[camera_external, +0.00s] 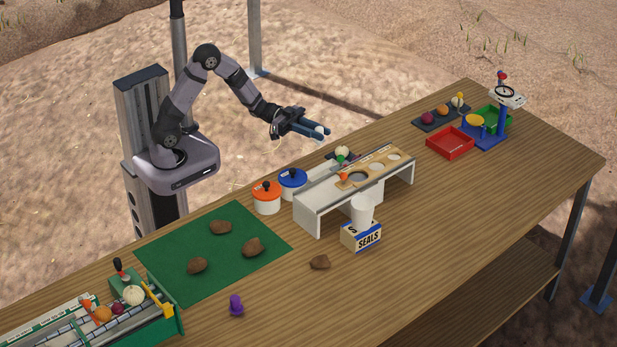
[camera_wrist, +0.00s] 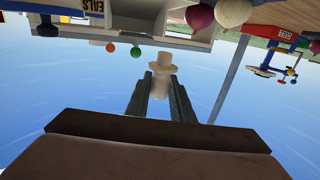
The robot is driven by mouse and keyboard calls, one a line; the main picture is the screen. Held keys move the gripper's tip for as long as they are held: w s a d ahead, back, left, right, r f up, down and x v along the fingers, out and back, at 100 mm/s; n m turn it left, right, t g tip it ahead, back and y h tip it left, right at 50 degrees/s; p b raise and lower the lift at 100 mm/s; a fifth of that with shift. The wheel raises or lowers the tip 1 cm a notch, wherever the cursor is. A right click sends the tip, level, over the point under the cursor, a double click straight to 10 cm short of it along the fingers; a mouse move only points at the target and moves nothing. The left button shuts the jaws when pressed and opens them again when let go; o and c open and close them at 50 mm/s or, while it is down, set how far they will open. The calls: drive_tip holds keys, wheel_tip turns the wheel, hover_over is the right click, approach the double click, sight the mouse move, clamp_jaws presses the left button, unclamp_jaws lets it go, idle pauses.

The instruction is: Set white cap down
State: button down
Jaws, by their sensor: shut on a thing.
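My gripper (camera_external: 318,128) is shut on the white cap (camera_external: 320,132). It holds it in the air behind the white bench, clear of the table. In the wrist view, my gripper (camera_wrist: 160,82) has both dark fingers around the cap's narrow stem, and the cap's wider rim (camera_wrist: 161,57) shows beyond the fingertips. The lower part of the cap is partly hidden by the fingers. The wrist picture is upside down.
A white bench (camera_external: 307,217) with a wooden panel (camera_external: 352,184) stands below my gripper. Left of it are orange (camera_external: 267,201) and blue (camera_external: 293,182) lidded pots. A SEALS box (camera_external: 364,241) with white cups stands in front. The table's right front is clear.

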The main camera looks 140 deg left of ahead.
drive_tip(key=shift+n+y, duration=0.3)
drive_tip(key=shift+y, duration=0.1)
drive_tip(key=a+b, duration=0.1)
drive_tip(key=a, duration=0.2)
drive_tip(key=w+a+f+b, duration=0.1)
drive_tip(key=a, duration=0.3)
drive_tip(key=w+a+b, duration=0.1)
drive_tip(key=a, duration=0.3)
drive_tip(key=shift+w+a+f, duration=0.15)
drive_tip(key=w+a+r+n+y+b, duration=0.1)
drive_tip(key=a+r+y+b, duration=0.15)
drive_tip(key=a, duration=0.85)
drive_tip(key=shift+g+h, duration=0.4)
drive_tip(key=shift+h, duration=0.05)
drive_tip(key=shift+w+d+f+b, duration=0.1)
drive_tip(key=shift+f+b, duration=0.35)
drive_tip(key=shift+f, duration=2.25)
drive_tip(key=shift+w+d+f+b, duration=0.1)
drive_tip(key=shift+f+b, duration=0.3)
drive_tip(key=shift+f, duration=2.25)
drive_tip(key=shift+f, duration=0.2)
drive_tip(key=c, duration=1.6)
unclamp_jaws()
drive_tip(key=shift+o, duration=0.2)
drive_tip(key=shift+r, duration=0.1)
